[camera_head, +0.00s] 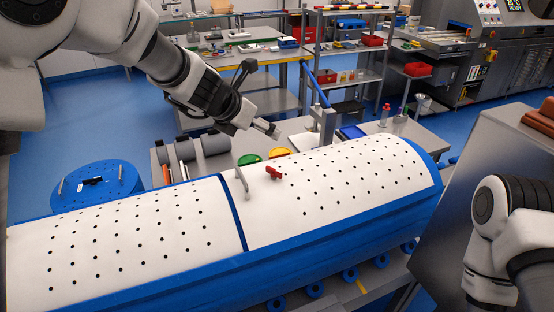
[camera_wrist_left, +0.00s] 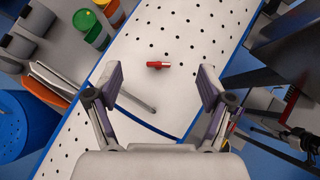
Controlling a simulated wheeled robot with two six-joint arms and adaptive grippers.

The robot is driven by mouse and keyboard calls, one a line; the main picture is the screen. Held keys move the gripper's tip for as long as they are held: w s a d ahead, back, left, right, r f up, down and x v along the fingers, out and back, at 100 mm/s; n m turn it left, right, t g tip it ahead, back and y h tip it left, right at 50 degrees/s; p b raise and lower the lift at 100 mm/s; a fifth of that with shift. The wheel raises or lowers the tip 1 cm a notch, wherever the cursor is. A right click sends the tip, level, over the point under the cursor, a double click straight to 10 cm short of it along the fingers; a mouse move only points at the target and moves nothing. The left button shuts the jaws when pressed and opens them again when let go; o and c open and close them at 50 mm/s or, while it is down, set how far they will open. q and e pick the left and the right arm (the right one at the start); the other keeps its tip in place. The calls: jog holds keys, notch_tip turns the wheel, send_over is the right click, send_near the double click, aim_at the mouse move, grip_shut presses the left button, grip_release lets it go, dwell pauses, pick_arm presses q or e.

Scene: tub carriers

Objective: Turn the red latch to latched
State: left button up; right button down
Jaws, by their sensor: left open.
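The red latch (camera_head: 274,172) is a small red handle on the white perforated top of the blue-edged tub carrier (camera_head: 340,180), right of the dark blue seam. In the left wrist view the red latch (camera_wrist_left: 158,65) lies crosswise, ahead of and between the fingers. My left gripper (camera_head: 272,131) is above and behind the latch, apart from it; in the left wrist view the left gripper (camera_wrist_left: 158,88) has its fingers wide apart with nothing between them. A grey bent handle (camera_head: 241,182) stands left of the latch. My right arm shows at the lower right, but its gripper is outside the view.
Green (camera_head: 249,160) and yellow (camera_head: 279,152) lidded tubs sit behind the carrier. Grey rolls (camera_head: 200,147) and a blue drum (camera_head: 97,185) are at left. A blue-handled post (camera_head: 318,95) rises behind the latch. Open air lies above the white panels.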

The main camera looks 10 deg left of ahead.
pick_arm(q)
notch_tip(320, 180, down, 3)
jog(key=w+b, duration=0.1)
jog(key=b, duration=0.9)
send_near(273, 169)
jog(key=x, duration=0.3)
jog(key=shift+w, duration=0.15)
jog(key=shift+f, duration=0.1)
jog(key=x, duration=0.7)
jog(key=shift+w+d+f+p, duration=0.1)
jog(key=shift+w+p, duration=0.05)
jog(key=shift+p, duration=0.2)
jog(key=shift+s, duration=0.25)
jog(key=c, duration=1.2)
pick_arm(e)
notch_tip(273, 169, down, 10)
